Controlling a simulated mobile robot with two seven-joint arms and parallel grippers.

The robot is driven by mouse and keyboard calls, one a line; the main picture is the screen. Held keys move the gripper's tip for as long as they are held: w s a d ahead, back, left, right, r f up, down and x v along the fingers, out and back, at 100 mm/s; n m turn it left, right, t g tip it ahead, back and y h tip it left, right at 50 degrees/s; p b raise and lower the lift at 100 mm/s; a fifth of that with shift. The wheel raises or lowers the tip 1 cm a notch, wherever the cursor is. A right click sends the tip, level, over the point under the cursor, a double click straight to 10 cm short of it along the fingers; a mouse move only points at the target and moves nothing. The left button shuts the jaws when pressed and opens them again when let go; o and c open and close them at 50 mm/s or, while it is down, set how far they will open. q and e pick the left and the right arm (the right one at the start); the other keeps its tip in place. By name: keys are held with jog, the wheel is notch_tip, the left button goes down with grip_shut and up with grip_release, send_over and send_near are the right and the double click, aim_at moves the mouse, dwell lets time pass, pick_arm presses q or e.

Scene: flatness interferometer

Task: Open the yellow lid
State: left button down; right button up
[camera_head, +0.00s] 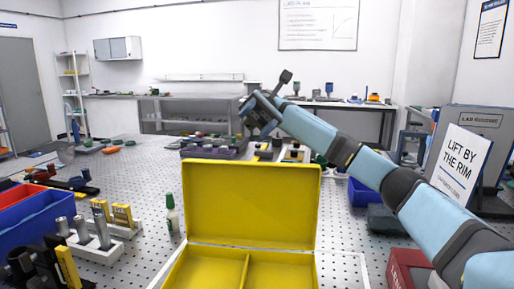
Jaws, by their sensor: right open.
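The yellow lid (252,203) stands raised, close to upright, at the back of the yellow box (213,268). The box is open toward me, and a divider (245,271) splits its inside into compartments; its front is cut off by the bottom of the view. My right gripper (259,115) is open, above and behind the lid's top edge in the picture, and appears apart from it. No object shows between its fingers. My left gripper is not in view.
Left of the box stand a small green-capped bottle (172,216), a white block with metal cylinders (98,247) and a blue bin (32,222). A purple tray (212,152) lies behind the lid. A "LIFT BY THE RIM" sign (460,163) stands at right. The perforated tabletop (140,180) is clear at left centre.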

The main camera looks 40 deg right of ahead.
notch_tip(320, 180, up, 9)
jog(key=p, duration=0.1)
jog(key=shift+f, duration=0.1)
dwell(0.5)
